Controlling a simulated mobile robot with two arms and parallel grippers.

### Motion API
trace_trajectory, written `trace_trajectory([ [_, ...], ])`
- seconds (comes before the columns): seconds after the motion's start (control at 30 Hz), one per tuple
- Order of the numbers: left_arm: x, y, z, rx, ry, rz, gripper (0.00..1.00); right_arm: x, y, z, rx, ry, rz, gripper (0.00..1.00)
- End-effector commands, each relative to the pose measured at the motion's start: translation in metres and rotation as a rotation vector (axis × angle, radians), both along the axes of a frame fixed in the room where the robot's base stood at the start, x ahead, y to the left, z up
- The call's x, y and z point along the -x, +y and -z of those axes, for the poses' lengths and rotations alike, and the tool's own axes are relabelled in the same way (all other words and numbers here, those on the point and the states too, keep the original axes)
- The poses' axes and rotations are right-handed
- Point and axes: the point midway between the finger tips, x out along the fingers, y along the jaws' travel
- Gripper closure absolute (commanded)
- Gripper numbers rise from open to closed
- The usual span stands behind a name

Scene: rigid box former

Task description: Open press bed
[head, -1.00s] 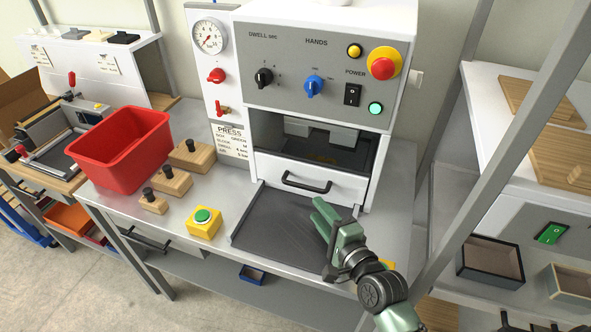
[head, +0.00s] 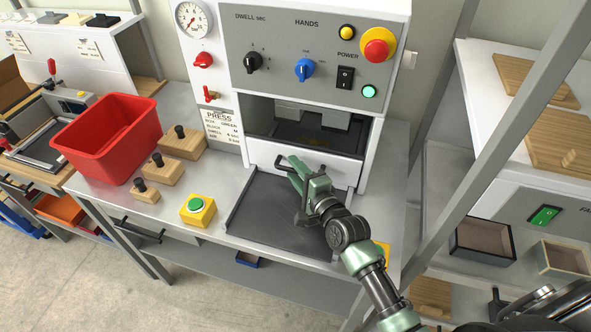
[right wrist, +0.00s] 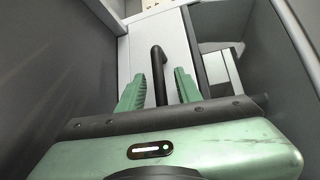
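The press bed (head: 342,170) is a white drawer-like front with a black bar handle (head: 281,161), low in the opening of the grey and white press (head: 240,85). It looks closed. My right gripper (head: 292,167), with green fingers, is at the handle. In the right wrist view the handle (right wrist: 158,72) runs up between the two fingers (right wrist: 158,92), which stand apart on either side of it, with visible gaps. The fingers hide part of the handle in the head view. My left gripper is not in view.
A dark ribbed plate (head: 262,215) lies before the press bed. A yellow box with a green button (head: 198,210), wooden blocks with black knobs (head: 181,142) and a red bin (head: 108,140) stand to the left. A grey slanted post (head: 490,145) rises at right.

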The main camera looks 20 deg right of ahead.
Motion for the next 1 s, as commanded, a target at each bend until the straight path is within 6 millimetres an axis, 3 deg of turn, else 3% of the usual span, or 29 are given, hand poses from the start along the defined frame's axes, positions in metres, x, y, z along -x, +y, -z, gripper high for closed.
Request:
trace_trajectory([
  [0.1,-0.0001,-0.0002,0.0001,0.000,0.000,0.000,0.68,0.0003,0.0002,0.0001,0.000,0.000,0.000,0.66],
  [0.23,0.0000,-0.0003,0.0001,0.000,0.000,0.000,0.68,0.0004,0.0002,0.0002,0.000,0.000,0.000,1.00],
  [1.0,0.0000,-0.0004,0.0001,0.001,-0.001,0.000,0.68,0.0006,0.0001,0.0004,0.000,0.001,0.000,1.00],
])
